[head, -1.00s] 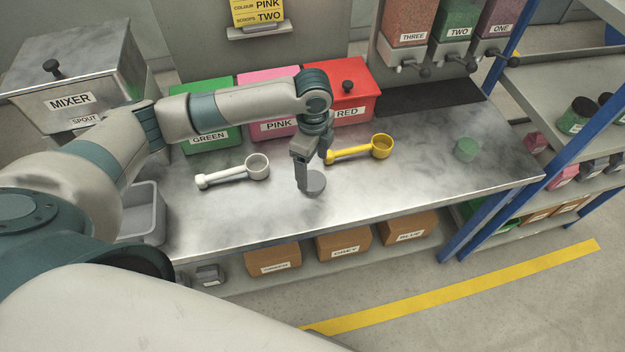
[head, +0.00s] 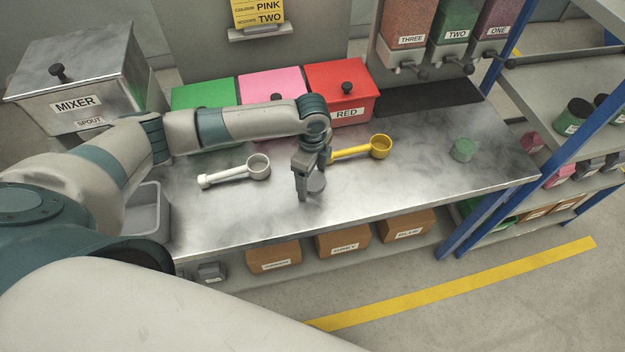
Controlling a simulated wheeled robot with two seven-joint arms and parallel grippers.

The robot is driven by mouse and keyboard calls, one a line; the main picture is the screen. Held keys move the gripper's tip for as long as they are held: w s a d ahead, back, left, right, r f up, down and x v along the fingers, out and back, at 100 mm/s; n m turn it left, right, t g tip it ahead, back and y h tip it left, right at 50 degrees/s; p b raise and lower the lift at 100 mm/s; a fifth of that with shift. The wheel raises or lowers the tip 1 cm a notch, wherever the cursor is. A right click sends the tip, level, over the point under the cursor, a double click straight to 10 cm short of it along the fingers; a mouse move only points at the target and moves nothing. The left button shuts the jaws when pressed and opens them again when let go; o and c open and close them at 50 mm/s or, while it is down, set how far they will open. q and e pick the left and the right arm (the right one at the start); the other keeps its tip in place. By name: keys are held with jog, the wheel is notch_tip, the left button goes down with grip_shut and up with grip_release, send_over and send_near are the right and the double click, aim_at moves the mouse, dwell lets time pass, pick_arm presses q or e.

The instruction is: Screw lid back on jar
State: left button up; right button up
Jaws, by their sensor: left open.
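A small grey disc, looking like the lid (head: 316,184), lies near the front middle of the steel worktop (head: 400,200). My left gripper (head: 306,188) points down at the lid, with its fingers open. One finger shows in front of the lid's left side, and part of the lid is hidden. I cannot tell whether the fingers touch it. A small green jar (head: 463,149) stands apart on the right of the worktop, with no grey lid visible on it. My right gripper is not in view.
A white scoop (head: 235,172) lies left of the gripper and a yellow scoop (head: 362,149) just behind it to the right. Green, pink and red bins (head: 343,90) line the back. A blue-posted shelf (head: 487,205) stands at the right. The worktop before the jar is clear.

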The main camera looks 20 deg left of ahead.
aim_at(313, 180)
pick_arm(q)
jog(key=c, duration=1.1)
jog(key=shift+r, duration=0.15)
jog(key=shift+w+r+b, duration=0.1)
jog(key=shift+r+b, duration=0.25)
jog(key=shift+r, duration=0.2)
notch_tip(313, 180, up, 2)
jog(key=shift+r+b, duration=0.15)
jog(key=shift+b, duration=0.4)
jog(key=s+d+r+b, duration=0.1)
jog(key=d+r+b, duration=0.2)
jog(key=d+r, duration=0.4)
jog(key=d, duration=0.4)
jog(key=shift+s+d+r, duration=0.2)
jog(key=shift+s+d, duration=0.05)
jog(key=shift+s, duration=0.15)
